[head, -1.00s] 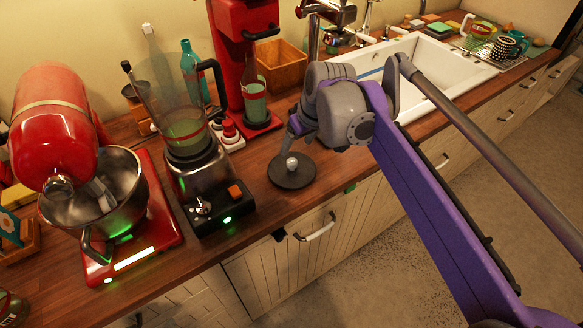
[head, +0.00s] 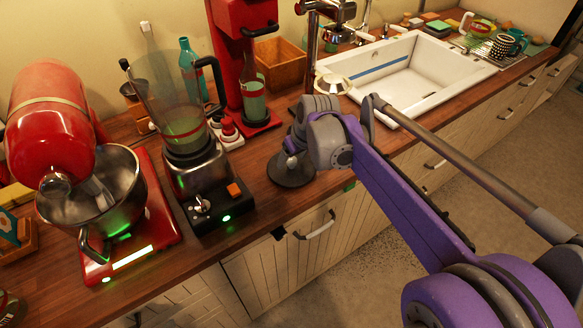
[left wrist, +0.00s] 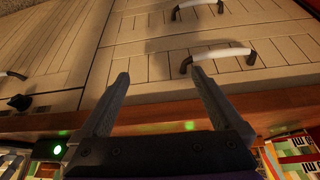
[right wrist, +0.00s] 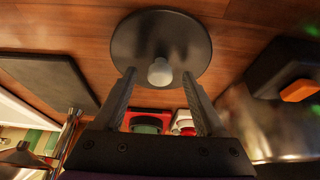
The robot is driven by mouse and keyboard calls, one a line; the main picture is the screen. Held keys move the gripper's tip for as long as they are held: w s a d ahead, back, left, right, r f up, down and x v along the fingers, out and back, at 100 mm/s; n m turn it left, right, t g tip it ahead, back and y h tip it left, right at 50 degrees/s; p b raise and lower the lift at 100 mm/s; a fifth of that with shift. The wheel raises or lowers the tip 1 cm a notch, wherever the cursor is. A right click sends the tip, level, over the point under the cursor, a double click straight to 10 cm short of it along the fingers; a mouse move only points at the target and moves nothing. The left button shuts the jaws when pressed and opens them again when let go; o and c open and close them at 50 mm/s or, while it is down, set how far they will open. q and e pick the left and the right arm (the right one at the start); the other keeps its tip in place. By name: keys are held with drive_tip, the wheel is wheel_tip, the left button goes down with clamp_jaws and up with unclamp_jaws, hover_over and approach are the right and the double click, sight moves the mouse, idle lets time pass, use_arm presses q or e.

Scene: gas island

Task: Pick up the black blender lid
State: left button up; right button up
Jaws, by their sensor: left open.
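The black blender lid (head: 283,179) is a flat round disc with a pale knob. It lies on the wooden counter, right of the blender (head: 199,172), partly hidden by my right gripper (head: 288,150). In the right wrist view the lid (right wrist: 140,38) is just ahead of my right gripper (right wrist: 159,74). Its fingers are apart, with the knob (right wrist: 160,72) between the fingertips and gaps on both sides. My left gripper (left wrist: 161,72) is open and empty, facing the cabinet drawers; it does not show in the head view.
A red stand mixer (head: 58,120) stands at the left. The white sink (head: 425,80) is to the right. Counter in front of the lid is clear.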

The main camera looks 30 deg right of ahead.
clamp_jaws()
drive_tip(key=shift+r, duration=0.15)
